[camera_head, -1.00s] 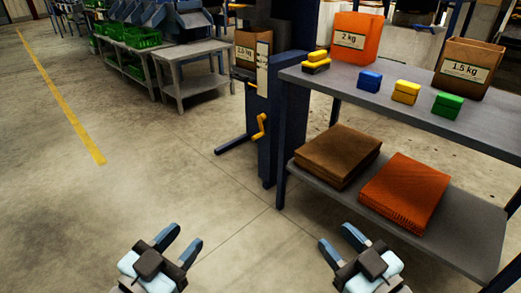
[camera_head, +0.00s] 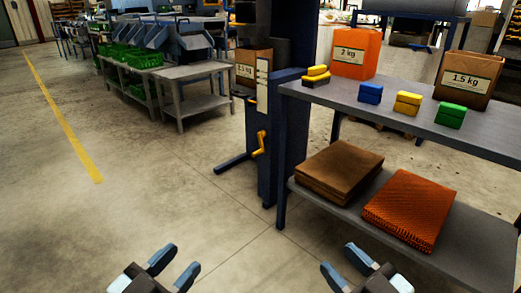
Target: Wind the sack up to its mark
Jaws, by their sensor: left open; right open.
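A brown sack labelled 1.5 kg (camera_head: 254,71) sits at the dark blue post stand (camera_head: 278,110), partly hidden behind it. A pale strip with small marks (camera_head: 262,84) is fixed on the stand beside the sack; its marks are too small to read. A yellow crank handle (camera_head: 260,144) sticks out of the stand below the strip. My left gripper (camera_head: 175,262) is open and empty at the bottom, over the floor and well short of the crank. My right gripper (camera_head: 340,262) is open and empty at the bottom right, in front of the lower shelf.
A grey table (camera_head: 410,108) at the right bears an orange 2 kg sack (camera_head: 357,54), a brown 1.5 kg sack (camera_head: 468,79) and coloured blocks. Its lower shelf (camera_head: 460,240) holds folded brown and orange sacks. The floor left of the stand is clear.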

